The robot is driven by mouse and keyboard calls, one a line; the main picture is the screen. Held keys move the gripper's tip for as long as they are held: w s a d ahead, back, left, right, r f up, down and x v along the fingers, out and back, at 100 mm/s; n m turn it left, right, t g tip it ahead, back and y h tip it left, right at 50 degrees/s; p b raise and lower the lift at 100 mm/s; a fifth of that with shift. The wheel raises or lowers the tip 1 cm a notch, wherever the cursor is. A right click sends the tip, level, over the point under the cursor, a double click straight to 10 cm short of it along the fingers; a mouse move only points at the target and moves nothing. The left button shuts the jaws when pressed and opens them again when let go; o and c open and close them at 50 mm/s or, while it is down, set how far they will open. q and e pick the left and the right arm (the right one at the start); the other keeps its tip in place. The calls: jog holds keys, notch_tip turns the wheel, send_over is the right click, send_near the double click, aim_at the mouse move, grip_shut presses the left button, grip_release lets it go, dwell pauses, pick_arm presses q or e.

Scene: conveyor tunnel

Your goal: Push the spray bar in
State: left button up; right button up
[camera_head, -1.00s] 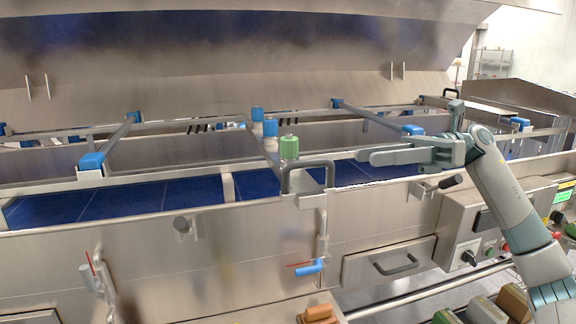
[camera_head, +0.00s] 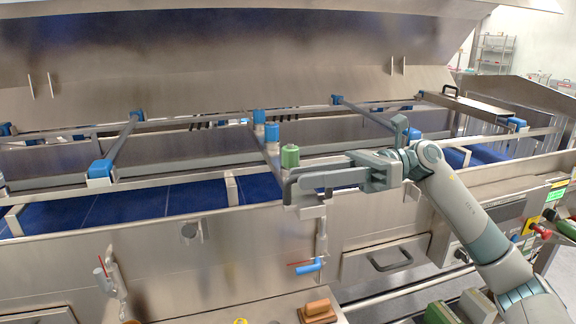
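The spray bar (camera_head: 266,150) runs from the far rail toward the near side wall of the tunnel, in the middle of the view. It carries two blue caps and a green cap (camera_head: 290,156). At its near end is a dark loop handle (camera_head: 288,188), partly hidden by my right gripper. My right gripper (camera_head: 310,178) reaches in from the right, its fingers level and pointing left at the handle. They overlap the handle in the picture; I cannot tell if they touch or grip it. My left gripper is not in view.
Other blue-ended bars (camera_head: 101,170) cross the tunnel on both sides, over a blue belt (camera_head: 150,203). The raised metal hood (camera_head: 230,50) hangs above. A blue-handled valve (camera_head: 309,266) sits below the handle. A control panel with a red button (camera_head: 541,230) is at right.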

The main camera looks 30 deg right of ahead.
aim_at(294, 177)
jog(key=x, duration=0.1)
jog(key=p+x, duration=0.1)
jog(key=x, duration=0.1)
jog(key=shift+a+r, duration=0.2)
jog(key=shift+a, duration=0.15)
jog(key=shift+w+a+f+p, duration=0.15)
jog(key=shift+a+p, duration=0.2)
jog(key=shift+a, duration=0.05)
grip_shut()
